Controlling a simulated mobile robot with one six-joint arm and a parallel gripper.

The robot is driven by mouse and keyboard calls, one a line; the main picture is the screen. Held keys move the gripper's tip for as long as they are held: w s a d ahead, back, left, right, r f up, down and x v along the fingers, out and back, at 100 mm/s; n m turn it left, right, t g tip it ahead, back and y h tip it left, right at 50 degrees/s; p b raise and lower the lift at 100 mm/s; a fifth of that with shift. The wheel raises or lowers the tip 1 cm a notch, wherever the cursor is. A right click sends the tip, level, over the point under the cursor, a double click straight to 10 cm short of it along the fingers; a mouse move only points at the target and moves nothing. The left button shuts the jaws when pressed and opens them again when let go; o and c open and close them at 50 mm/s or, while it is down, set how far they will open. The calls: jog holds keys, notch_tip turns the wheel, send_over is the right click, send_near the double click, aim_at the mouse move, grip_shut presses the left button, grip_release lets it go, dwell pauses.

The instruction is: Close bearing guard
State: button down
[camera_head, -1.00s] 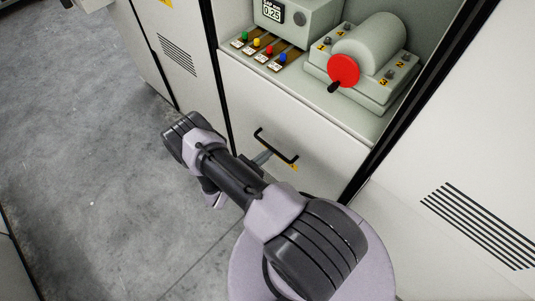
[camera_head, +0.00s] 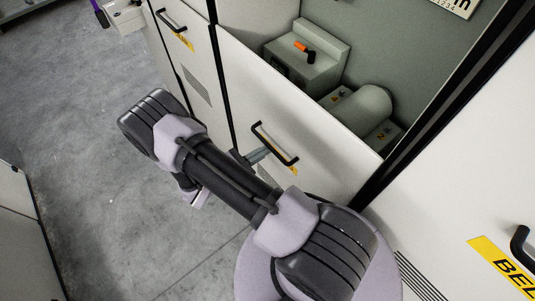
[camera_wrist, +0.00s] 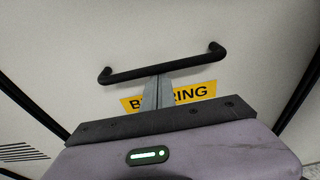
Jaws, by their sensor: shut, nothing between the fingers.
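The bearing guard (camera_head: 315,150) is a pale panel with a black bar handle (camera_head: 273,146) and a yellow label. It covers the lower front of an open bay, and the bay above its top edge is open. In the wrist view the guard (camera_wrist: 90,40) fills the background, with the handle (camera_wrist: 165,70) across it and a partly hidden label ending in "RING" (camera_wrist: 195,93). My gripper (camera_head: 259,155) is shut and empty at the handle. Its fingertips (camera_wrist: 158,86) meet the bar from below; whether they touch cannot be told. The bar is not between the fingers.
A handled panel stands left (camera_head: 185,60); another, labelled "BEL" (camera_head: 500,262), stands right. The floor (camera_head: 70,130) at left is clear.

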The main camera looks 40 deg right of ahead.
notch_tip(320, 180, up, 37)
jog(key=p, duration=2.2)
jog(key=shift+p, duration=0.35)
